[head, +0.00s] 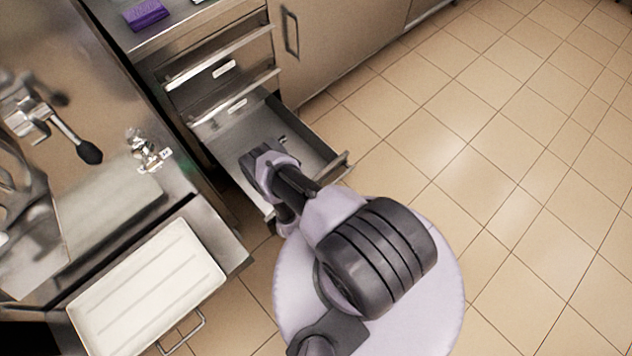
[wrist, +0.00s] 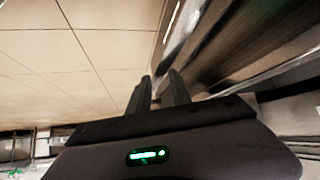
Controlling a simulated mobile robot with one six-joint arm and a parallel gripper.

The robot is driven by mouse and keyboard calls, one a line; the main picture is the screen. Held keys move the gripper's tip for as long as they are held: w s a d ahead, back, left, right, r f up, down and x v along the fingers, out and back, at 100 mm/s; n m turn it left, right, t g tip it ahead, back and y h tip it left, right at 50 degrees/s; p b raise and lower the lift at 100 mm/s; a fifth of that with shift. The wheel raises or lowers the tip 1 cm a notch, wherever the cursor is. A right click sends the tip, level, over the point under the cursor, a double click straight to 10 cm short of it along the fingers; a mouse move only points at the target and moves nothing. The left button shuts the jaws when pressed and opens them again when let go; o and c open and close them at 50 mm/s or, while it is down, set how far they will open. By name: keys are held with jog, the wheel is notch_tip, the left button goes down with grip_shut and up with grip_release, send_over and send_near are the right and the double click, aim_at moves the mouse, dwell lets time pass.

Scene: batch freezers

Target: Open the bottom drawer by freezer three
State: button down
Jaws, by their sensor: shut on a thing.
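The bottom drawer (head: 312,148) of the steel drawer stack is pulled well out in the head view, and its empty grey inside shows. My arm crosses over its front edge and hides part of it. My gripper (wrist: 160,80) shows in the wrist view with its two dark fingers close together, shut on the drawer's handle. The grip itself is hard to make out there, and in the head view my arm hides the fingertips. The steel machine with a black-knobbed lever (head: 75,140) stands left of the drawers; no number is readable on it.
Two shut drawers (head: 215,68) sit above the open one. A purple block (head: 146,14) lies on the counter. A white tray (head: 150,290) stands at lower left, near my base. A cabinet door (head: 340,35) is right of the drawers. Tiled floor (head: 490,150) to the right is clear.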

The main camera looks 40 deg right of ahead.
jog(key=c, duration=1.3)
grip_release()
jog(key=p+v, duration=0.7)
jog(key=v, duration=1)
jog(key=shift+a+r, duration=0.15)
